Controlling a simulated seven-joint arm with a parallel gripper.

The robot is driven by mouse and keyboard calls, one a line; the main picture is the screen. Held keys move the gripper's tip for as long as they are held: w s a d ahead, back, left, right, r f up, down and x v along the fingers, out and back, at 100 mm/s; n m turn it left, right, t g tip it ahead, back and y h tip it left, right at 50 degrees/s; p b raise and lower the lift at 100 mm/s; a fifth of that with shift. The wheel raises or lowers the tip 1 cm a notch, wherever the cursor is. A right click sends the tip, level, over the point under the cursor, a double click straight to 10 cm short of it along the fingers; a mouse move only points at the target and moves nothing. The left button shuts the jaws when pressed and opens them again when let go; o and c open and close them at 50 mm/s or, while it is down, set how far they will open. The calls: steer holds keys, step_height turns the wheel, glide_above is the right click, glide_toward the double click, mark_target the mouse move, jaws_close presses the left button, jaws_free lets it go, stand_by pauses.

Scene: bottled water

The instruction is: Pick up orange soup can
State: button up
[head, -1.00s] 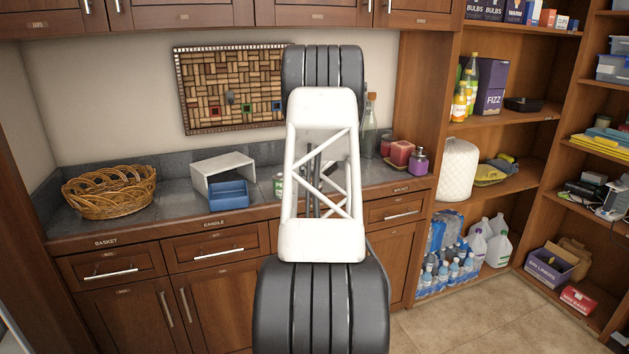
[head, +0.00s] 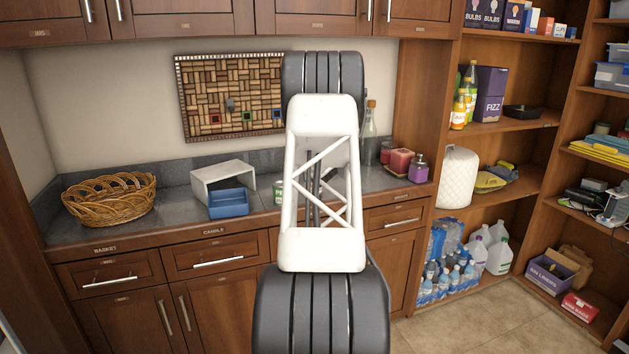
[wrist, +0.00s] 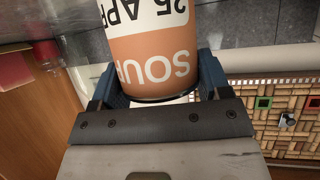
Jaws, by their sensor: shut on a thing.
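The orange soup can (wrist: 155,60) fills the top middle of the wrist view. It has an orange label with a white band, and its lettering reads upside down. My gripper (wrist: 155,88) has one blue finger on each side of the can and is shut on it. In the head view my own arm hides the gripper and the held can. A small green and white can (head: 279,190) shows on the counter just left of my arm.
A wicker basket (head: 108,198), a white stand (head: 222,176) and a blue bin (head: 228,203) are on the counter to the left. A glass bottle (head: 369,130), red candles (head: 401,160) and a purple bottle (head: 418,169) are at the right. A cork board (head: 230,95) hangs behind.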

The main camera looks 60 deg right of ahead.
steer(key=shift+r, duration=4.5)
